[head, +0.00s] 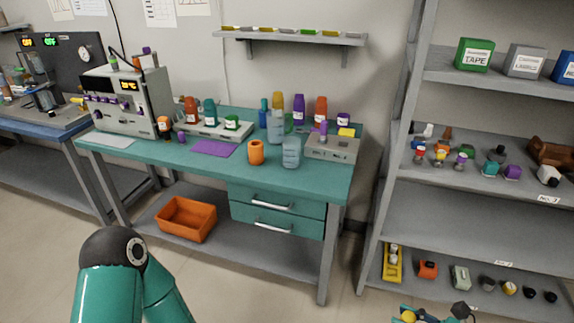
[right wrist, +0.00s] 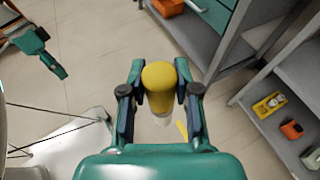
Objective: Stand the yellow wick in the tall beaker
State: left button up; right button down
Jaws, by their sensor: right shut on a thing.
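My right gripper (right wrist: 161,88) is shut on the yellow wick (right wrist: 159,76), a thick rounded yellow piece with a pale lower part between the two dark fingers. In the head view, part of my right gripper (head: 430,316) shows at the bottom edge, with a bit of yellow by it. It is in front of the bench and well away from the beakers. Two clear beakers, a front one (head: 291,153) and one behind it (head: 276,128), stand upright on the teal bench (head: 190,153). I cannot tell which is the tall one.
An orange cup (head: 256,152) stands left of the front beaker, and a grey box (head: 333,149) lies to its right. Several coloured bottles stand behind. A purple mat (head: 213,148) lies further left. Grey shelves (head: 480,215) stand at right. The floor before the bench is clear.

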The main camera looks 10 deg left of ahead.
aim_at(291, 163)
jog(key=u, duration=0.7)
jog(key=i, duration=1)
jog(key=u, duration=0.05)
